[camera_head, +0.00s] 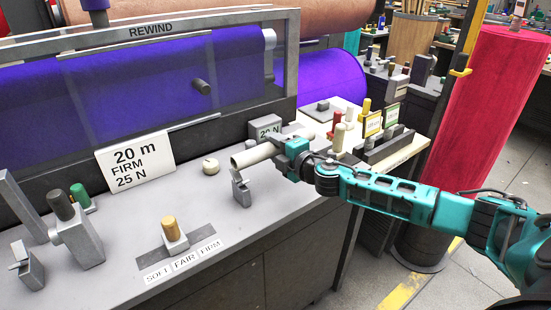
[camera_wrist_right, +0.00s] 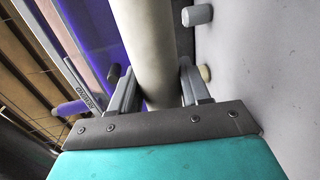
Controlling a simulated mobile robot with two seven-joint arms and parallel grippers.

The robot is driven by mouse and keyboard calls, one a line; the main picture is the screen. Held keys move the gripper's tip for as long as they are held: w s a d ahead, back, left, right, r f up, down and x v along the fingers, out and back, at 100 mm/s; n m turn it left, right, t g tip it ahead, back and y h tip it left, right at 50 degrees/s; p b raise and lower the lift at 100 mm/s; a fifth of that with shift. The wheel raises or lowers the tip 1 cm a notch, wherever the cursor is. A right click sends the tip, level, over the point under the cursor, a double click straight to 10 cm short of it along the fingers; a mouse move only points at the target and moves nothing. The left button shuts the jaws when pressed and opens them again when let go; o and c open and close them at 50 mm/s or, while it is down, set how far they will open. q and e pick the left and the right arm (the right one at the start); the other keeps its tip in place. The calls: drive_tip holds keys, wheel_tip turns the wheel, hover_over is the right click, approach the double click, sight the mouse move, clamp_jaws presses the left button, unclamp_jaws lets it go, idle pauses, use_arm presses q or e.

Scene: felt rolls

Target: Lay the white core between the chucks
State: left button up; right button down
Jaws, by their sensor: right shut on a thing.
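The white core (camera_head: 252,155) is a cream-white tube, held off the bench over its right part. My right gripper (camera_head: 282,152) is shut on the core near its right end. In the right wrist view the core (camera_wrist_right: 150,45) runs away between both fingers (camera_wrist_right: 157,90). A small grey notched bracket (camera_head: 240,188) stands just below the core's left end; I cannot tell whether they touch. A similar bracket (camera_head: 29,266) stands at the bench's far left. These two may be the chucks. My left gripper is out of view.
A grey post with a dark knob (camera_head: 76,230) stands between the brackets. The rewind frame (camera_head: 150,31) with purple felt rises behind.

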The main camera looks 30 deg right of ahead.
drive_tip(key=shift+r, duration=0.1)
drive_tip(key=shift+r, duration=1.7)
idle(0.6)
